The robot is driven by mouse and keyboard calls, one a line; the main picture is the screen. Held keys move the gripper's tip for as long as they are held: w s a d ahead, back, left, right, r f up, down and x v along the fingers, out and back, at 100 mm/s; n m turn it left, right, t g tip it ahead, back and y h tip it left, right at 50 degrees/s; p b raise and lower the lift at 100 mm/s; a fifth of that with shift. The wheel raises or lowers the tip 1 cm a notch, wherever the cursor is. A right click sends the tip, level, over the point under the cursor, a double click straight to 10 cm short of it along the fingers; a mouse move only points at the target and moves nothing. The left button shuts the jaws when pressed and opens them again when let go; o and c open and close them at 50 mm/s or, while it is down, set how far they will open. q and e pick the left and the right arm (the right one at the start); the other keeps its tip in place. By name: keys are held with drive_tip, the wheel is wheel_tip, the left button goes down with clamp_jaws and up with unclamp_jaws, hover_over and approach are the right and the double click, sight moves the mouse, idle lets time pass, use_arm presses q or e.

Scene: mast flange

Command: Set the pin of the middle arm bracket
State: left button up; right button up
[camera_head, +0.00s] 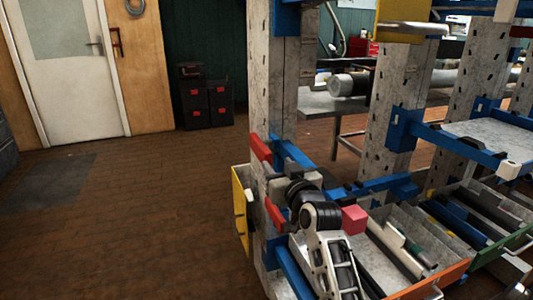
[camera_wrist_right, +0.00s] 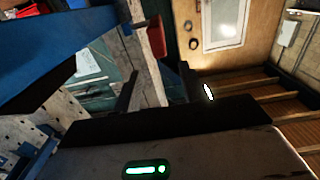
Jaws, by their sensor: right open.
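Grey perforated posts carry blue arm brackets. On the nearest post (camera_head: 272,90), a red piece (camera_head: 260,148) sticks out at its left side, and a second red piece (camera_head: 275,214) is lower down. I cannot tell which of these is the pin. My right gripper (camera_head: 288,168) is beside this post, its fingers mostly hidden in the head view. In the right wrist view my right gripper (camera_wrist_right: 158,92) is open and empty, with the post's edge and a red piece (camera_wrist_right: 155,38) beyond its fingers. My left gripper is out of view.
Drawers (camera_head: 440,278) with loose parts stand below the rack at the right. A blue arm with a grey shelf (camera_head: 490,132) juts out at the right. A bench (camera_head: 330,104) is behind. The wooden floor (camera_head: 150,210) at the left is free, before a white door (camera_head: 75,90).

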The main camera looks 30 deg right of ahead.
sight(269, 154)
drive_tip(key=x, duration=0.9)
drive_tip(key=shift+b, duration=0.4)
